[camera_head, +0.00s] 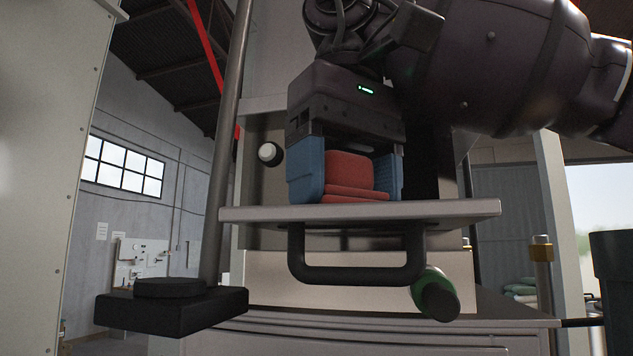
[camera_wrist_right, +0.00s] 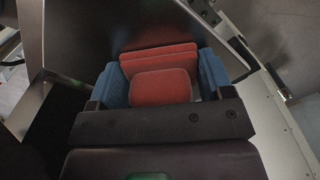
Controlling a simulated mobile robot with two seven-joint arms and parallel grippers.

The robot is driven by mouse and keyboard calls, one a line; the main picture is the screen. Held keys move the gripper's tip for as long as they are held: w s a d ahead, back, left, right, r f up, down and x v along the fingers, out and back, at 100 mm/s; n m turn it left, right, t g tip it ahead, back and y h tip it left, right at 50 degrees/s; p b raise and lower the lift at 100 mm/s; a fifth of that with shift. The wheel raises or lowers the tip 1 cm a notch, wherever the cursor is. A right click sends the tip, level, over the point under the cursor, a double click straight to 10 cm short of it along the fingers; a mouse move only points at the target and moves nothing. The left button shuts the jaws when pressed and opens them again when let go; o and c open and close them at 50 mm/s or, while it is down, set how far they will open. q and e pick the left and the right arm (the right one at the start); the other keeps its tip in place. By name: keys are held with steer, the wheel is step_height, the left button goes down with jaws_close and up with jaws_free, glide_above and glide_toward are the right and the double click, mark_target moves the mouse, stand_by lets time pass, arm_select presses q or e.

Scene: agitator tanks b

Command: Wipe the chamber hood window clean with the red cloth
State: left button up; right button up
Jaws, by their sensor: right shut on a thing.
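My right gripper (camera_head: 345,178) comes in from the upper right, its blue fingers shut on the red cloth (camera_head: 350,170). The cloth looks like a thick folded pad, and it also shows in the right wrist view (camera_wrist_right: 160,86) between the fingers. The chamber hood (camera_head: 360,211) has a light ledge just below the gripper. A dark glossy panel, apparently the hood window (camera_wrist_right: 95,30), faces the cloth and carries a faint red reflection. I cannot tell whether the cloth touches it. The gripper hides much of it in the head view. My left gripper is out of view.
A black handle (camera_head: 357,275) hangs below the ledge, with a green-ringed dark knob (camera_head: 436,295) at its right. A grey pole (camera_head: 228,140) and a black block (camera_head: 172,309) stand at the left. A large light panel (camera_head: 45,150) fills the far left.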

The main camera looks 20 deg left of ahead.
steer(key=shift+w+d+f, duration=0.1)
steer(key=shift+w+d, duration=0.05)
steer(key=shift+d, duration=1.55)
steer(key=shift+w+d+f, duration=0.1)
steer(key=shift+d, duration=1.6)
steer(key=shift+r, duration=0.1)
steer(key=shift+w+d+r, duration=0.1)
steer(key=shift+r, duration=0.7)
step_height(320, 180, up, 2)
steer(key=shift+r, duration=1.35)
steer(key=shift+r, duration=0.1)
step_height(320, 180, up, 3)
steer(key=shift+f, duration=0.1)
